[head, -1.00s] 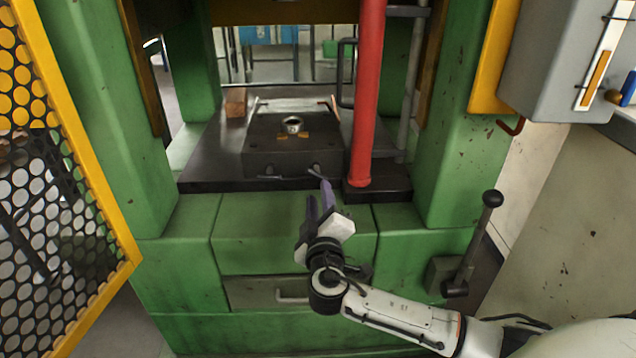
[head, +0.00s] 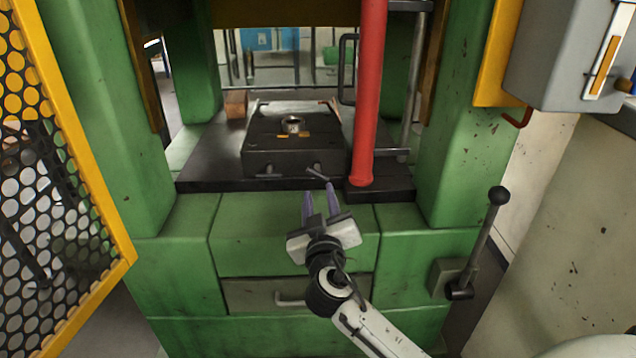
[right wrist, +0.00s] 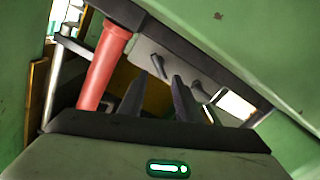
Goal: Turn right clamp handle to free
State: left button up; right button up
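The right clamp handle (head: 318,174) is a short grey bar on the front of the dark die block (head: 262,160). It slants down to the right, and also shows in the right wrist view (right wrist: 158,66). The left clamp handle (head: 268,172) lies nearly level on the same face. My right gripper (head: 319,196) is just in front of and below the right handle, its two purple fingers apart and pointing at the block. Nothing is between the fingers, and they look clear of the handle. The fingers appear dark in the right wrist view (right wrist: 160,92). My left gripper is not in view.
A red post (head: 368,100) stands close to the right of the block. A wooden block (head: 236,103) sits at the back left. Green press columns (head: 455,130) flank the opening. A black-knobbed lever (head: 480,240) is at the right, and a yellow mesh guard (head: 95,170) at the left.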

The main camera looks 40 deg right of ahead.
aim_at(318, 176)
jog(key=b+x, duration=0.1)
jog(key=x, duration=0.9)
jog(key=shift+d, duration=0.2)
